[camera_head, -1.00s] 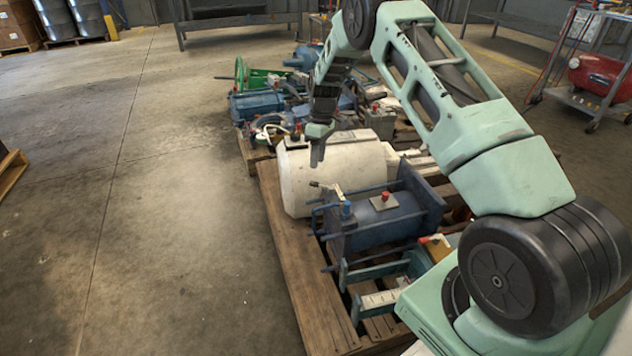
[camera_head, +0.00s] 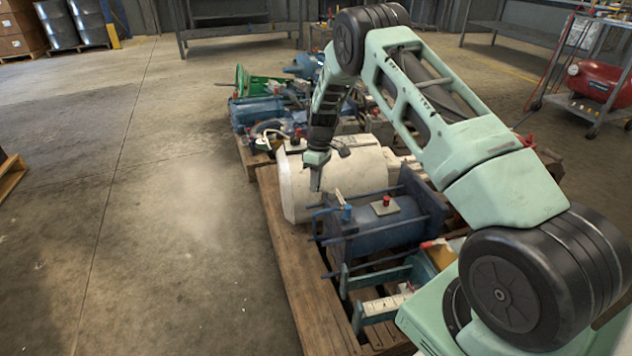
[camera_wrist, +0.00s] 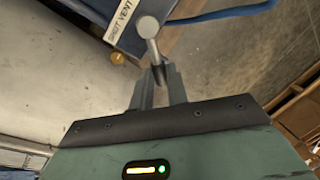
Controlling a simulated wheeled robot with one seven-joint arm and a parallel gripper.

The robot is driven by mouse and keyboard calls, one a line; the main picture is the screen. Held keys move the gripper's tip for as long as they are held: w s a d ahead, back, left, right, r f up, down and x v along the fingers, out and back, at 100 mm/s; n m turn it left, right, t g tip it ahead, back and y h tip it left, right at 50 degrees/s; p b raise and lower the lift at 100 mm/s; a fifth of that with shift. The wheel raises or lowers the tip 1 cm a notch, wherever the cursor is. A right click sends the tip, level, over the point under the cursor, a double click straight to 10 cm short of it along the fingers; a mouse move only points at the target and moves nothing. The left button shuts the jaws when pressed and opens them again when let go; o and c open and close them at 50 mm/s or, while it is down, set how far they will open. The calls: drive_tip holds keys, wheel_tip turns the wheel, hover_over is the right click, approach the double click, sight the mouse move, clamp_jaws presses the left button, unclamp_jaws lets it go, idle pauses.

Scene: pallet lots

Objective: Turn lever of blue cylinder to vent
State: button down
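The blue cylinder (camera_head: 375,232) lies on the pallet between square end plates, with a red knob on top. Its lever (camera_wrist: 149,32) is a silver rod with a round end, seen at close range in the wrist view. A white label (camera_wrist: 122,18) reading "SHUT VENT" is on the blue plate beside it. My gripper (camera_wrist: 159,73) is open. The lever's dark lower part shows in the gap between the fingertips; I cannot tell whether they touch it. In the head view my gripper (camera_head: 316,187) points down just left of the lever, by the white cylinder.
A white cylinder (camera_head: 350,178) lies close behind the blue one. Thin blue rods (camera_head: 322,212) stick out at the plate's left. A teal frame (camera_head: 375,276) is in front. More blue and green equipment crowds the pallet behind. The floor on the left is clear.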

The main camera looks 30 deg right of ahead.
drive_tip(key=shift+s+a+r+n+p, duration=0.2)
drive_tip(key=shift+a+n+p, duration=0.15)
drive_tip(key=shift+n+p, duration=0.55)
drive_tip(key=shift+s+a+f+n+g+h+p, duration=0.1)
drive_tip(key=shift+s+a+n+g+h+p, duration=0.2)
drive_tip(key=shift+n+p, duration=0.55)
drive_tip(key=shift+s+a+n+t+h+p, duration=0.1)
drive_tip(key=shift+s+a+n+p, duration=0.3)
drive_tip(key=shift+n, duration=0.75)
drive_tip(key=shift+s+a+f+n+g+h+p, duration=0.1)
drive_tip(key=shift+s+a+n+g+h+p, duration=0.2)
drive_tip(key=shift+n+p, duration=0.65)
drive_tip(key=shift+s+d, duration=0.1)
drive_tip(key=shift+d, duration=0.05)
drive_tip(key=c, duration=1.4)
unclamp_jaws()
drive_tip(key=shift+o, duration=0.2)
